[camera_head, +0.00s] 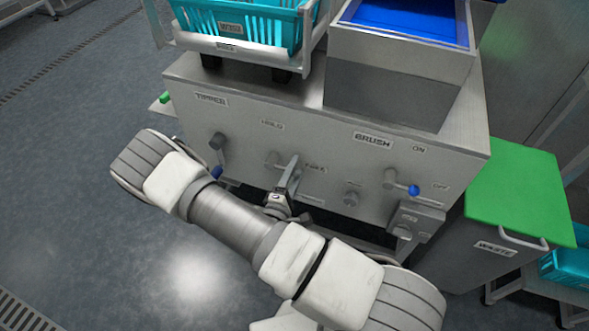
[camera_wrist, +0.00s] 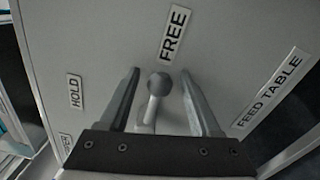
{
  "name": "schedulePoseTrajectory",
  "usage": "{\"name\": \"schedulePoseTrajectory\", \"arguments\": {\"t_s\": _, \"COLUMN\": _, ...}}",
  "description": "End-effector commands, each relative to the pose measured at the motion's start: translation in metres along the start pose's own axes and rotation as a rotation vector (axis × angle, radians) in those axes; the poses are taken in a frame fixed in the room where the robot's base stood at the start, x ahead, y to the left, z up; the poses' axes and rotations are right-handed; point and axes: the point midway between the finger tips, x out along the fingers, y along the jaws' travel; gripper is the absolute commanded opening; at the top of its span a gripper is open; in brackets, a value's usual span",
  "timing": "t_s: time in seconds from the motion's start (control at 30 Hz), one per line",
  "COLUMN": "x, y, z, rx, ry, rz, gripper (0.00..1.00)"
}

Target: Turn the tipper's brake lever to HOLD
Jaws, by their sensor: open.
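The brake lever (camera_head: 272,160) is on the front panel of the grey machine, mostly behind my gripper in the head view. In the wrist view its grey ball knob (camera_wrist: 160,84) points towards the FREE label (camera_wrist: 172,35). The HOLD label (camera_wrist: 74,92) is to the left there; in the head view a small label (camera_head: 272,125), too blurred to read surely, sits above the lever. My gripper (camera_head: 288,172) is at the panel. Its open fingers (camera_wrist: 159,74) stand on either side of the knob, with a visible gap on each side.
A blue-knobbed lever (camera_head: 217,172) is left of my gripper, under the TIPPER label (camera_head: 211,99). The BRUSH lever (camera_head: 414,190) is to the right. A teal crate (camera_head: 243,25) sits above. A green-lidded waste bin (camera_head: 520,200) stands at right. A FEED TABLE label (camera_wrist: 272,88) is nearby.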

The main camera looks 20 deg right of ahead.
Motion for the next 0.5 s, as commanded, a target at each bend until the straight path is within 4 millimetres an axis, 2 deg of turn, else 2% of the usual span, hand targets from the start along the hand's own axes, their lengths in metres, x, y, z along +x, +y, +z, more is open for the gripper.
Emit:
{"name": "schedulePoseTrajectory", "arguments": {"t_s": 0.17, "x": 0.0000, "y": 0.0000, "z": 0.0001, "rx": 0.000, "ry": 0.000, "rz": 0.000, "gripper": 0.64}}
{"name": "schedulePoseTrajectory", "arguments": {"t_s": 0.5, "x": 0.0000, "y": 0.0001, "z": 0.0000, "rx": 0.000, "ry": 0.000, "rz": 0.000, "gripper": 0.03}}
